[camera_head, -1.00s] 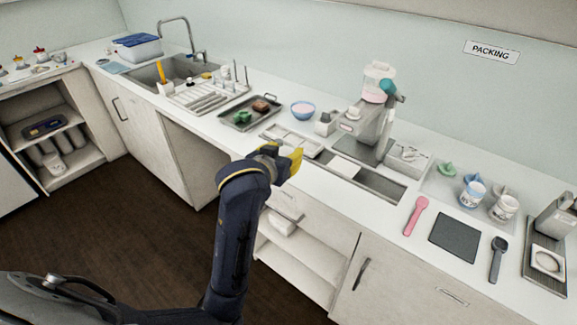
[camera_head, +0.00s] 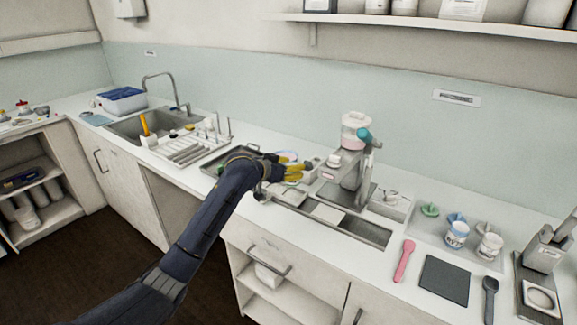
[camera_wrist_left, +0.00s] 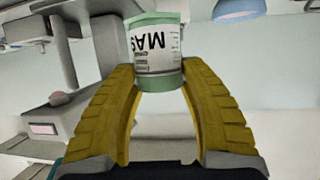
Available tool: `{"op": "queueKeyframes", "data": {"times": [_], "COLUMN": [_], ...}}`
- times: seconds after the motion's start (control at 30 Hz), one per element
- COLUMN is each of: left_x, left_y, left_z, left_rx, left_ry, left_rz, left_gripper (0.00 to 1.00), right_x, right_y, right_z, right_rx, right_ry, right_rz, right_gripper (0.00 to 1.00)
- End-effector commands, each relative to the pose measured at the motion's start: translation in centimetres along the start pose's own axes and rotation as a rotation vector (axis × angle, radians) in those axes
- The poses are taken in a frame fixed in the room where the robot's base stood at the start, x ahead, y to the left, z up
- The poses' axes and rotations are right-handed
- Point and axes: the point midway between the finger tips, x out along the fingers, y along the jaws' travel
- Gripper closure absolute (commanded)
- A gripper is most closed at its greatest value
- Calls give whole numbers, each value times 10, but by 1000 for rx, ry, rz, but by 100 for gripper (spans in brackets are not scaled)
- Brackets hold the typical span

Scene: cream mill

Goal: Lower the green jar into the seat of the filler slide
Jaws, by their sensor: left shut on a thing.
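My left gripper (camera_head: 298,168) has yellow fingers and is over the counter, just left of the filler machine (camera_head: 355,168). In the left wrist view the gripper (camera_wrist_left: 163,85) is shut on the green jar (camera_wrist_left: 158,72), which has a white label with dark letters. The jar appears upside down in that view; I cannot make it out in the head view. A long metal channel (camera_head: 375,233) with a pale block (camera_head: 328,213) lies in front of the machine and looks like the filler slide. I cannot make out its seat. My right gripper is not in view.
A drying rack (camera_head: 185,148) and sink lie to the left. A pink spatula (camera_head: 404,262), a dark mat (camera_head: 445,279) and blue (camera_head: 457,233) and white (camera_head: 489,246) tubs stand to the right. A shelf (camera_head: 430,24) runs above.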

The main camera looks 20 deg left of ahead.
Motion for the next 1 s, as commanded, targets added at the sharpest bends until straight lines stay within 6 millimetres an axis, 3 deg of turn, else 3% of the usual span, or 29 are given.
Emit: {"op": "queueKeyframes", "data": {"times": [0.17, 1.0], "left_x": [0, 13], "left_y": [2, 2], "left_z": [-2, 30], "left_rx": [5, 5], "left_ry": [1, 1], "left_rz": [12, 11], "left_gripper": [72, 72], "right_x": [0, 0], "right_y": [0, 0], "right_z": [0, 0], "right_rx": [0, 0], "right_ry": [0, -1], "right_rz": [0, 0], "right_gripper": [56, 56]}}
